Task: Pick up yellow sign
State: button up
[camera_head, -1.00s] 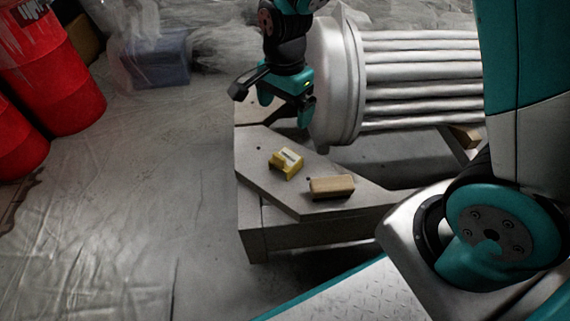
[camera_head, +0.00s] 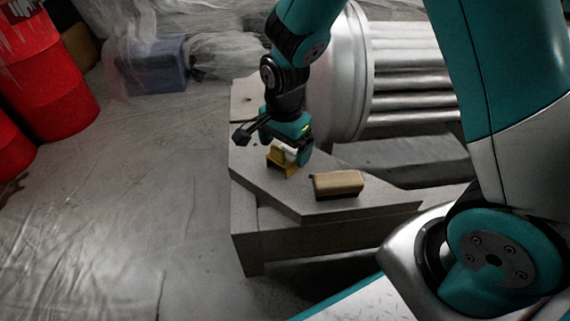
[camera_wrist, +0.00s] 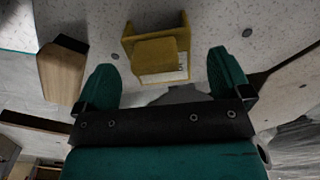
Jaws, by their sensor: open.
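The yellow sign (camera_head: 281,163) is a small folded yellow piece with a white label. It sits on the grey stone slab (camera_head: 252,165), and my gripper hides part of it in the head view. In the wrist view the yellow sign (camera_wrist: 160,52) lies ahead of and roughly between the fingers, with its label facing them. My gripper (camera_wrist: 165,82) is open and empty, its two teal fingers spread wide. In the head view my gripper (camera_head: 290,148) is just above and beside the sign. I cannot tell whether it touches it.
A wooden block with a dark underside (camera_head: 338,184) lies on the slab right of the sign; the block (camera_wrist: 62,70) is left in the wrist view. A fluted column (camera_head: 410,70) lies behind. Red barrels (camera_head: 50,75) stand at left.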

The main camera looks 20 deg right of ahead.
notch_tip(320, 180, down, 2)
jog(key=shift+f+b, duration=0.25)
jog(key=shift+b, duration=0.2)
jog(key=shift+r, duration=0.1)
jog(key=c, duration=1.1)
jog(key=shift+o, duration=0.2)
jog(key=shift+r, duration=0.1)
